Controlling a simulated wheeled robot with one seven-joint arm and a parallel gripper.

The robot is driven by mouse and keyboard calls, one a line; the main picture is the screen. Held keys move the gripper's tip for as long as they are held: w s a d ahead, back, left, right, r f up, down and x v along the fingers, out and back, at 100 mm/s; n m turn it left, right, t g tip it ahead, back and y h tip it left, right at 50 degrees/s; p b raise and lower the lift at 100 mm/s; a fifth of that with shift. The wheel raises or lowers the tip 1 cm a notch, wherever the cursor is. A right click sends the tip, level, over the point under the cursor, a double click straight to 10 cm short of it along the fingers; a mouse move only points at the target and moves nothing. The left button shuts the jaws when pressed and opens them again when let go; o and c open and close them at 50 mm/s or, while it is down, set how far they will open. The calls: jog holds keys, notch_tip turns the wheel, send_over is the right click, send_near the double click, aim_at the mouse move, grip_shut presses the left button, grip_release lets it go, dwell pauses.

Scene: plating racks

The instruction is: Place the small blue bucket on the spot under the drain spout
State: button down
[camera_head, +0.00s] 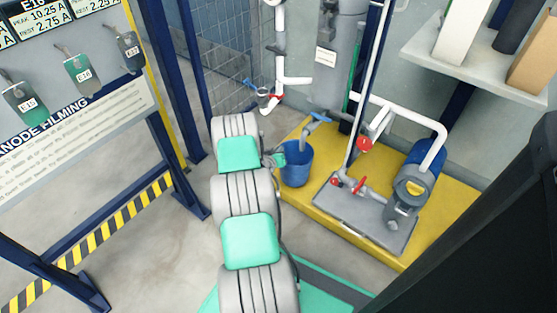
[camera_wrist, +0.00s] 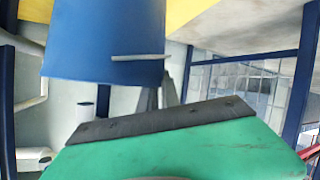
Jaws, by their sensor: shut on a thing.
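The small blue bucket (camera_head: 296,165) is upright at the left part of the yellow platform, with its open top visible in the head view. My gripper (camera_head: 272,160) is at the bucket's left side, shut on it. In the wrist view the bucket's blue wall (camera_wrist: 105,38) fills the upper left, beyond the dark edge of my green gripper housing; the fingertips are mostly hidden. A grey spout with a blue handle (camera_head: 316,117) is just above and behind the bucket. I cannot tell whether the bucket rests on the platform or hangs slightly above it.
The yellow platform (camera_head: 330,222) carries a pump (camera_head: 410,195) on a grey base, with red-handled valves and white pipes to the bucket's right. A mesh fence (camera_head: 215,60) and blue posts stand at left. A striped barrier (camera_head: 100,240) and sign board are further left.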

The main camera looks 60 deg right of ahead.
jog(key=shift+f+b, duration=0.55)
jog(key=shift+f, duration=1.2)
jog(key=c, duration=1.6)
grip_release()
jog(key=shift+r, duration=0.1)
jog(key=shift+o, duration=0.2)
